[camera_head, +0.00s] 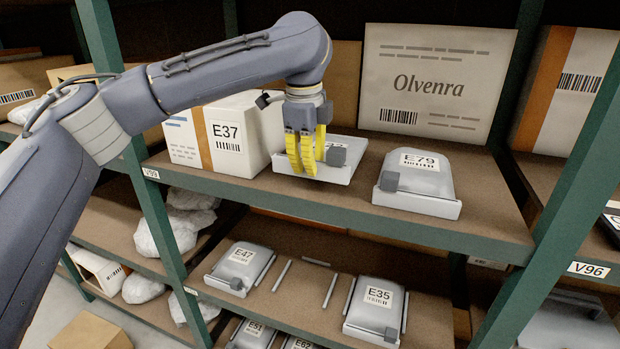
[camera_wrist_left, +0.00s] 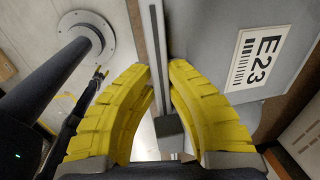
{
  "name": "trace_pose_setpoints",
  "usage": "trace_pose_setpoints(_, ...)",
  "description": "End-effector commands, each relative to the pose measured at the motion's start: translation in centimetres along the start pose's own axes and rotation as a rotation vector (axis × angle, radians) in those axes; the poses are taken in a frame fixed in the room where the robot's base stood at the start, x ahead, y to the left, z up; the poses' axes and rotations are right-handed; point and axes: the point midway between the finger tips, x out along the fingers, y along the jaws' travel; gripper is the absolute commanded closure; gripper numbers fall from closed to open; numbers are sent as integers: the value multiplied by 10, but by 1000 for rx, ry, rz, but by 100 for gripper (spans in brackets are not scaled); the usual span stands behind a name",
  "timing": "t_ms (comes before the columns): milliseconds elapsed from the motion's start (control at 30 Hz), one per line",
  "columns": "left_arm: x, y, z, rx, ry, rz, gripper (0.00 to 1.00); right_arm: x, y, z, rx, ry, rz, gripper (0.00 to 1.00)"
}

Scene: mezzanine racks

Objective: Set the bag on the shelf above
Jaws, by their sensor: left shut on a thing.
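My left gripper (camera_head: 307,165), with yellow fingers, is shut on the front edge of a pale grey bag (camera_head: 349,148) in the head view. The bag is at the upper shelf (camera_head: 400,222), between the E37 box and the E79 bag. Its label is partly hidden by the fingers in the head view. In the wrist view the label of the bag (camera_wrist_left: 220,45) reads E23, and the fingers (camera_wrist_left: 160,95) close on its thin edge by a dark block. I cannot tell whether the bag rests fully on the shelf. My right gripper is not in view.
The white E37 box (camera_head: 216,135) stands close on the left, the E79 bag (camera_head: 420,178) on the right. A large Olvenra box (camera_head: 435,75) stands behind. Below, the E47 bag (camera_head: 240,265) and E35 bag (camera_head: 375,308) flank an empty railed space. Green posts (camera_head: 572,190) bound the bay.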

Motion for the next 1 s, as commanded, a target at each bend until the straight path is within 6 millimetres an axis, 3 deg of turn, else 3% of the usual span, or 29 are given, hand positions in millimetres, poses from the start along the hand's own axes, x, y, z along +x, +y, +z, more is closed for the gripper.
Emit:
trace_pose_setpoints(167,6,1,0,0,0,-2,100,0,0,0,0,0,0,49)
trace_pose_setpoints(467,37,5,0,0,0,-1,100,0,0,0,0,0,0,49)
trace_pose_setpoints(800,39,5,0,-1,-1,-3,100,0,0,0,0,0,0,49)
trace_pose_setpoints(833,40,6,0,-1,0,-2,85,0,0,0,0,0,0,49)
trace_pose_setpoints(1000,40,6,0,-1,0,-2,67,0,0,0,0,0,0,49)
